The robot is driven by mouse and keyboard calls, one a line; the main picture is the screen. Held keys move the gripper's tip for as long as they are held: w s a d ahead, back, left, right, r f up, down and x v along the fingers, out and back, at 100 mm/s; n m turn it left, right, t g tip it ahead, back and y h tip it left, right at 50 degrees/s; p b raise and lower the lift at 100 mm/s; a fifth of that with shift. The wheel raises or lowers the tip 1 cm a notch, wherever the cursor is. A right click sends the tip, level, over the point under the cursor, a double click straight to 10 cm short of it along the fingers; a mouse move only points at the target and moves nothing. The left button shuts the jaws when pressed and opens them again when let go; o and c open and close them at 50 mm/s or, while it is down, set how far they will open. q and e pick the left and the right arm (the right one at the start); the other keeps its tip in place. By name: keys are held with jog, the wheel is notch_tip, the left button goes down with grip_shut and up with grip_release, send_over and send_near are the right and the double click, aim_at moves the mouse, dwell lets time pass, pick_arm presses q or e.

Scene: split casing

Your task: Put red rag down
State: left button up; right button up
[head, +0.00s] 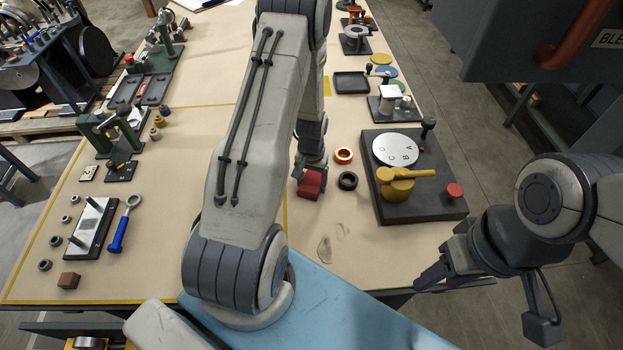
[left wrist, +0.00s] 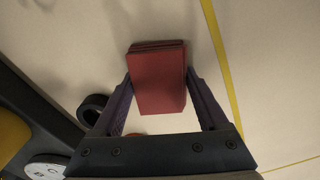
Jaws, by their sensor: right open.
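The red rag (head: 310,184) is a folded dark-red block near the middle of the table in the head view. My left gripper (head: 311,168) reaches down over it. In the left wrist view the rag (left wrist: 160,80) sits between the two fingers of my left gripper (left wrist: 158,75), which press against its sides. I cannot tell whether the rag touches the table top. My right gripper (head: 435,277) is open and empty, low at the right near the table's front edge.
An orange ring (head: 344,155) and a black ring (head: 348,181) lie right of the rag. A dark fixture plate (head: 440,209) with a white lettered disc (head: 396,149) stands further right. A blue-handled wrench (head: 118,234) lies left. The front middle of the table looks mostly clear.

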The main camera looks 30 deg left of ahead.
aim_at(312, 181)
pick_arm(q)
jog(key=shift+d+r, duration=0.1)
jog(key=shift+r, duration=0.3)
notch_tip(312, 181, up, 11)
jog(key=b, duration=0.1)
jog(key=s+d+r+m, duration=0.25)
jog(key=d+r, duration=0.35)
jog(key=d, duration=0.5)
jog(key=s+d+r+m, duration=0.4)
jog(key=s+d, duration=0.3)
jog(key=s, duration=0.2)
jog(key=s+d+r+m+h, duration=0.1)
jog(key=s+d+r+m, duration=0.3)
jog(key=s+d, duration=0.3)
jog(key=s, duration=0.2)
jog(key=shift+s+d+r, duration=0.2)
jog(key=shift+s+d, duration=0.1)
jog(key=shift+d, duration=0.05)
